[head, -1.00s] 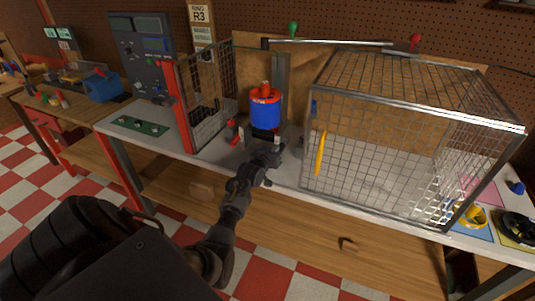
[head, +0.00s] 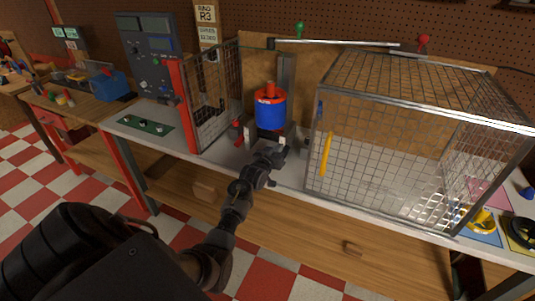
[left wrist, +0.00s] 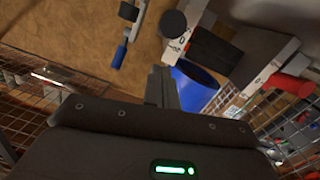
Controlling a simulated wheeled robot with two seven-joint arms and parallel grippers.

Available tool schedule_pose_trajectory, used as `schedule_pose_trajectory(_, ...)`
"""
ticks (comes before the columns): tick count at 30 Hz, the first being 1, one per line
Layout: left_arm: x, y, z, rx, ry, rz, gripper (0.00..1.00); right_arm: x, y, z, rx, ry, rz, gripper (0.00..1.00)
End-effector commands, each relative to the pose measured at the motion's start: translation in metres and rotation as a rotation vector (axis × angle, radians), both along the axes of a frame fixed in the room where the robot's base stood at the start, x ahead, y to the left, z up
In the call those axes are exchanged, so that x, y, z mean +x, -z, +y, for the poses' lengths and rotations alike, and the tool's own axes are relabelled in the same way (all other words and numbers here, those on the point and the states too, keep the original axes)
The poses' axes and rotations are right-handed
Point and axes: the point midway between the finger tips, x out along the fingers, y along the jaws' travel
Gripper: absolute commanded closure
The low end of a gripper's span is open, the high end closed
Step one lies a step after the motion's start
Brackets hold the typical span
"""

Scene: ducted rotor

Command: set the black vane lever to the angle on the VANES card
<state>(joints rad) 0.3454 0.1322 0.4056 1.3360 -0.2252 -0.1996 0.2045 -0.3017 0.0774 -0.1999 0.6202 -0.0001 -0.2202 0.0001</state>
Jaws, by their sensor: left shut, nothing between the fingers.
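The ducted rotor, a blue drum with red rims (head: 270,112), stands upright on the bench. It shows partly in the left wrist view as a blue curved wall (left wrist: 197,86). My left gripper (head: 281,150) is at the foot of the rotor, on its front side. Its fingers (left wrist: 162,86) are shut and empty. In the left wrist view a black round knob (left wrist: 173,24), probably the vane lever's, is beyond the fingertips, apart from them, beside a white plate marked 0 (left wrist: 182,40). The lever's angle is unclear. Two cards (head: 206,15) hang behind; the lower card's text is unreadable.
An open mesh door (head: 215,95) on a red post (head: 181,105) stands left of the rotor. A large mesh cage (head: 375,150) with a yellow handle (head: 326,154) is to the right. A red handle (left wrist: 290,84) and blue lever (left wrist: 121,52) flank the knob.

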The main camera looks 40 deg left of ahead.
Motion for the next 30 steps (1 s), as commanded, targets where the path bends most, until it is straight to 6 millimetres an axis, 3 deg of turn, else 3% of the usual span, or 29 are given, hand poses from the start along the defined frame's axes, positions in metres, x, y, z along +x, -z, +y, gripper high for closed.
schedule_pose_trajectory(1,0.000,-0.020,0.000,0.002,0.002,0.000,1.00,0.000,-0.020,0.000,0.000,0.000,-0.001,0.64)
schedule_pose_trajectory(2,-0.002,-0.023,0.000,0.002,0.003,0.001,1.00,0.000,-0.022,0.001,0.000,0.000,-0.001,0.64)
schedule_pose_trajectory(3,-0.013,-0.009,-0.003,0.002,0.004,0.002,1.00,0.000,-0.007,0.001,0.000,0.000,-0.001,0.64)
schedule_pose_trajectory(15,-0.081,-0.017,-0.019,0.003,0.007,-0.001,1.00,0.002,0.012,0.000,-0.001,0.000,-0.002,0.64)
schedule_pose_trajectory(21,-0.095,-0.020,-0.022,0.001,0.006,0.000,1.00,0.002,0.015,-0.002,-0.002,-0.001,-0.002,0.64)
schedule_pose_trajectory(30,-0.097,-0.020,-0.021,0.000,0.005,0.000,1.00,0.002,0.015,-0.004,-0.004,-0.002,-0.002,0.64)
